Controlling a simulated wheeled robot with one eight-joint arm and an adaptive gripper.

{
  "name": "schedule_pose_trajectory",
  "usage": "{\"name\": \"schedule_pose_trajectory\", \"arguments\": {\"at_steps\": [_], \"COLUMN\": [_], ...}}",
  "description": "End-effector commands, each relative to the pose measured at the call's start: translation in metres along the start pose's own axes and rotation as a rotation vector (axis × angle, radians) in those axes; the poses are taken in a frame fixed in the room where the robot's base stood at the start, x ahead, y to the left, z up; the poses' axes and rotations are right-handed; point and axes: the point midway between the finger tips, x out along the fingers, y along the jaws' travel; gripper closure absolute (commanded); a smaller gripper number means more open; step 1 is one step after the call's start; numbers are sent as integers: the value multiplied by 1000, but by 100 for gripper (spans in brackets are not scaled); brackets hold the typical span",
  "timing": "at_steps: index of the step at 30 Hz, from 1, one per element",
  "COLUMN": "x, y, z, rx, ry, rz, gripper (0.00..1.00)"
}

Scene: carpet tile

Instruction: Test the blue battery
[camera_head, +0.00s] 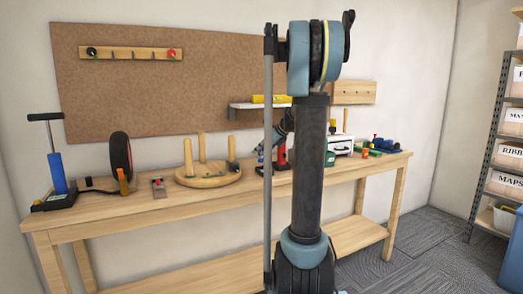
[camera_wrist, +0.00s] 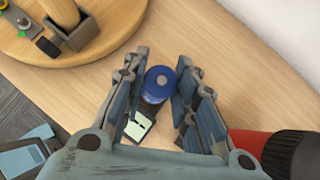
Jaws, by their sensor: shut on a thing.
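The blue battery (camera_wrist: 157,84) stands between the two fingers of my gripper (camera_wrist: 161,95) in the wrist view, seen from above with its round top showing. The fingers are shut on its sides. A small device with a pale display (camera_wrist: 138,126) shows just below the battery, close to the left finger; whether the battery touches it I cannot tell. In the head view my arm covers much of this part of the bench, and I cannot make out the battery there.
A round wooden stand with posts (camera_head: 208,178) is left of my arm; its edge shows in the wrist view (camera_wrist: 95,48). A red and black object (camera_wrist: 268,147) lies close by my gripper's right side. The wooden bench (camera_head: 110,208) holds a pump (camera_head: 57,175) and wheel (camera_head: 121,153).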

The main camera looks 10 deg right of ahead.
Motion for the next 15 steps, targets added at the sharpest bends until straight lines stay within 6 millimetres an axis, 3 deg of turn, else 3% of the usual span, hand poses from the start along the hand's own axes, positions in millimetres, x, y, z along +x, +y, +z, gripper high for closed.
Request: {"name": "schedule_pose_trajectory", "arguments": {"at_steps": [15], "x": [11], "y": [-2], "z": [-14], "rx": [2], "ry": [0], "rz": [-2], "gripper": [100]}}
